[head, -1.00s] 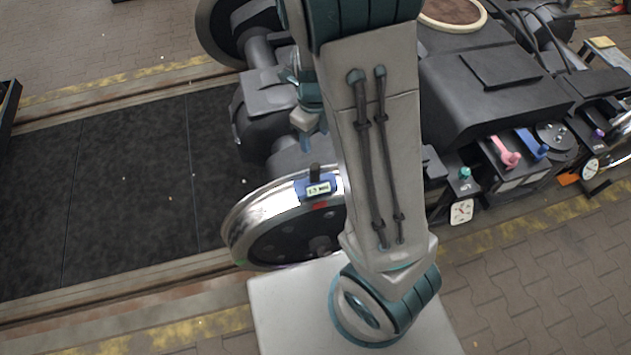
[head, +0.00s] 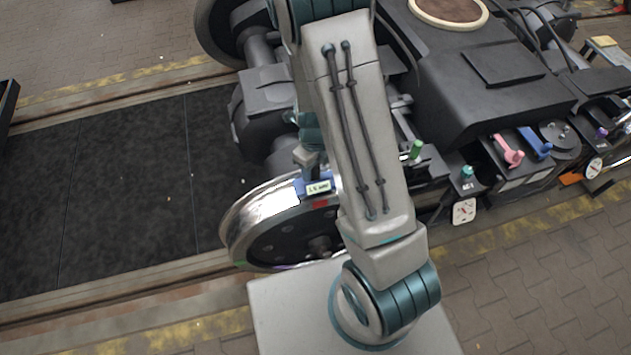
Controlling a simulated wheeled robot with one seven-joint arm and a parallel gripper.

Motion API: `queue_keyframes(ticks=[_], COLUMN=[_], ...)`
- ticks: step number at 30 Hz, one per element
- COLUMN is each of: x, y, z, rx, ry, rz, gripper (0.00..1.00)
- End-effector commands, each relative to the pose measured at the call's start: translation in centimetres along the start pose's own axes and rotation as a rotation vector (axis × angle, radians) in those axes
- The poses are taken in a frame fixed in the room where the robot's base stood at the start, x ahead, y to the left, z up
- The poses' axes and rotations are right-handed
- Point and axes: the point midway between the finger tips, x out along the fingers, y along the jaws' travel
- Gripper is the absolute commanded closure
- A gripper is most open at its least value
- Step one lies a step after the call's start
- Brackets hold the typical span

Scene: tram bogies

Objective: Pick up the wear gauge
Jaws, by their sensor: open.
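The wear gauge (head: 318,188) is a small blue block with a pale lit display. It sits on top of the shiny rim of the near wheel (head: 262,212). My gripper (head: 309,168) is right above the gauge, pointing down, with its fingers at the gauge's upper part. The gauge's dark top knob is hidden behind the gripper. The jaws are open; I cannot tell whether they touch the gauge. My arm hides the right part of the wheel.
A white dial (head: 464,211) hangs below. Dark floor panels (head: 120,190) to the left are clear.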

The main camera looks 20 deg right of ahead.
Motion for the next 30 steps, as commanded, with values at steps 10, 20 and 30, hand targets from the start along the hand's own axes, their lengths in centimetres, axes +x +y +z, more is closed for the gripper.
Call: queue_keyframes(ticks=[10,20,30], x=[0.4,0.4,-1.0], y=[0.0,0.0,0.0], z=[0.0,0.0,0.1], rx=[-0.001,-0.001,-0.002], ry=[0.000,-0.001,-0.003], rz=[0.000,0.000,-0.002], gripper=[0.62,1.00,1.00])
